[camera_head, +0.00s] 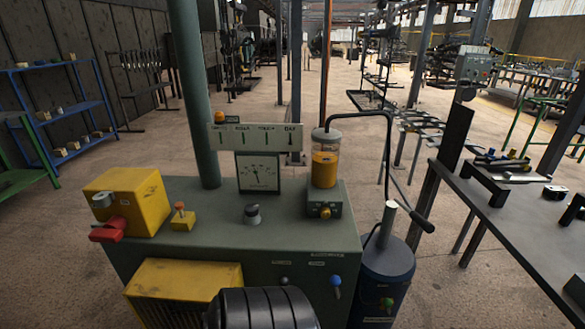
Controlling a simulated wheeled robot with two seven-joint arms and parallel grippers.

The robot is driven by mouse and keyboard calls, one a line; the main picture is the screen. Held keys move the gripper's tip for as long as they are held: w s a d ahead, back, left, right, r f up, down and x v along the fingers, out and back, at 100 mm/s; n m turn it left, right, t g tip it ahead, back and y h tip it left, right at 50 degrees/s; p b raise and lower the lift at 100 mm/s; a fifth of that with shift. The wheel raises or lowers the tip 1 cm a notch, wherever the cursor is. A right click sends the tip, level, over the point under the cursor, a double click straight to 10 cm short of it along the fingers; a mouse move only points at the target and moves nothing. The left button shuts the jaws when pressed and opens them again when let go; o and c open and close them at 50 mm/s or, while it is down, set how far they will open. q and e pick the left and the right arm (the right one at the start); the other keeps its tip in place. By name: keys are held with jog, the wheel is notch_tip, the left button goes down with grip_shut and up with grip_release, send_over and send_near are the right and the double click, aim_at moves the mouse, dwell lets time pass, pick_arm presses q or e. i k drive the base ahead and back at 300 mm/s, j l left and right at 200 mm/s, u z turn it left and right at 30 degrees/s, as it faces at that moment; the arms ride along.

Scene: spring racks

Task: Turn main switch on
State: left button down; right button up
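A yellow box (130,199) stands on the left end of a grey-green machine cabinet (225,228). A red handle (108,230) sits at its front left, below a grey round part (102,199); it looks like the main switch, but no label can be read on it. The handle points down to the left. Beside the box is a small yellow block with an orange knob (180,209). A dark knob (252,214) is further right on the cabinet top. Neither of my grippers shows in this view.
A gauge (258,172), a green post (189,90) and a glass jar with orange liquid (325,168) stand at the cabinet's back. A blue canister (385,270) and a dark table (520,225) are at right. A black ribbed cylinder (262,309) is in front.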

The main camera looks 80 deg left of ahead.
aim_at(111, 232)
jog(key=u, duration=3.85)
